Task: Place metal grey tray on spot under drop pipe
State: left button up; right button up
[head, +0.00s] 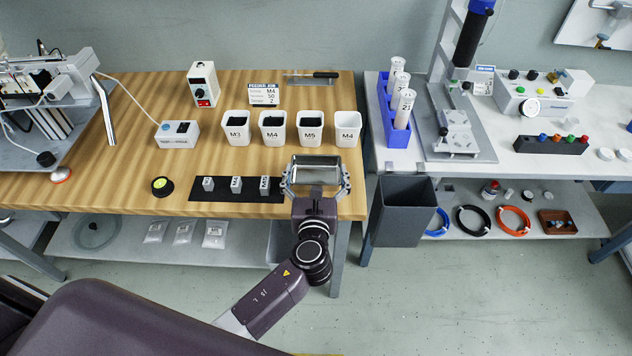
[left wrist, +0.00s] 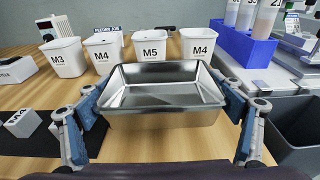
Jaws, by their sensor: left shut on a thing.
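The metal grey tray (head: 318,163) is a shiny rectangular open tray near the right end of the wooden bench. It looks empty and roughly level in the left wrist view (left wrist: 165,117). My left gripper (head: 316,180) is shut on the tray, with one finger at each short side. I cannot tell whether the tray touches the bench top. A bent metal pipe (head: 105,112), which looks like the drop pipe, comes down from the machine at the far left of the bench. No distinct marked spot shows under it. My right gripper is not in view.
White bins (head: 272,128) stand just behind the tray. A black mat (head: 225,190) with small labelled blocks lies left of it. A yellow-black round item (head: 162,186) and a switch box (head: 177,134) stand nearer the pipe. A dark bin (head: 403,212) is right of the bench.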

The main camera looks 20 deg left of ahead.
aim_at(316, 178)
pick_arm(q)
jog(key=shift+f, duration=1.7)
jog(key=shift+f, duration=0.1)
jog(key=shift+f, duration=0.15)
jog(key=o, duration=1.1)
